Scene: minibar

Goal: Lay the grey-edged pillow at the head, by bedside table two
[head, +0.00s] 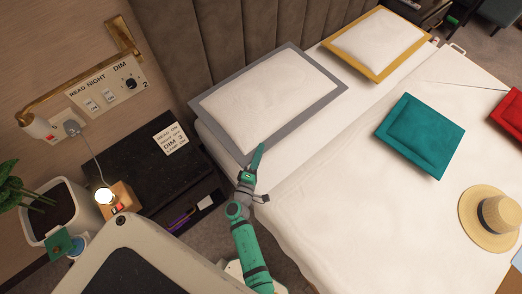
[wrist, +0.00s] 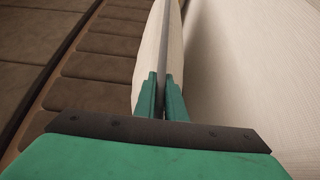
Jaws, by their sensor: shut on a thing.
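The grey-edged pillow (head: 268,100) is white with a grey border. It is at the head of the bed (head: 310,215), beside the headboard, on the side by the black bedside table (head: 112,152). The wall panel above that table bears a "2". My gripper (head: 258,158) is shut on the pillow's near grey border. In the wrist view, the pillow (wrist: 150,55) shows edge-on between the green fingers (wrist: 161,85), with the white bed to the right. I cannot tell whether the pillow's whole underside touches the bed.
A yellow-edged pillow (head: 376,44) lies farther along the headboard (head: 215,40). A teal cushion (head: 420,135), a red cushion (head: 509,115) and a straw hat (head: 492,217) are on the bed. A lit lamp (head: 103,196) and a potted plant (head: 45,205) stand at left.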

